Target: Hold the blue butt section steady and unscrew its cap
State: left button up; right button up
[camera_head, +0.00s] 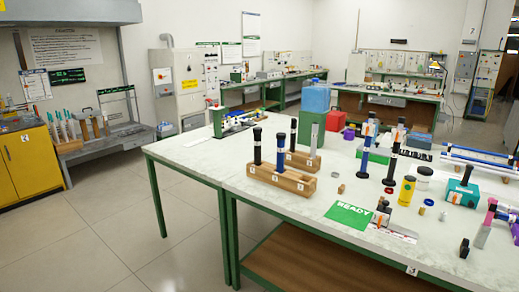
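A blue rod section (281,152) with a dark top stands upright in the front wooden rack (267,178) on the table. A second blue rod section (366,150) stands upright on the table to the right, on a dark foot. I cannot tell from the picture which of the two is the butt section, nor make out the seam of a cap. A black rod (257,147) stands in the same front rack, left of the first blue one. Neither of my grippers is in view.
A second wooden rack (301,160) stands behind the first. A green READY card (349,215) lies near the table's front edge. A yellow bottle (407,191), a white jar (424,178) and a teal block (462,193) stand to the right.

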aim_at(281, 144)
jog(key=i+l+z, duration=0.15)
jog(key=z, duration=0.25)
jog(key=i+l+z, duration=0.1)
jog(key=i+z, duration=0.4)
jog(key=z, duration=0.3)
jog(key=u, duration=1.3)
jog(key=i+l, duration=0.1)
jog(key=i, duration=0.5)
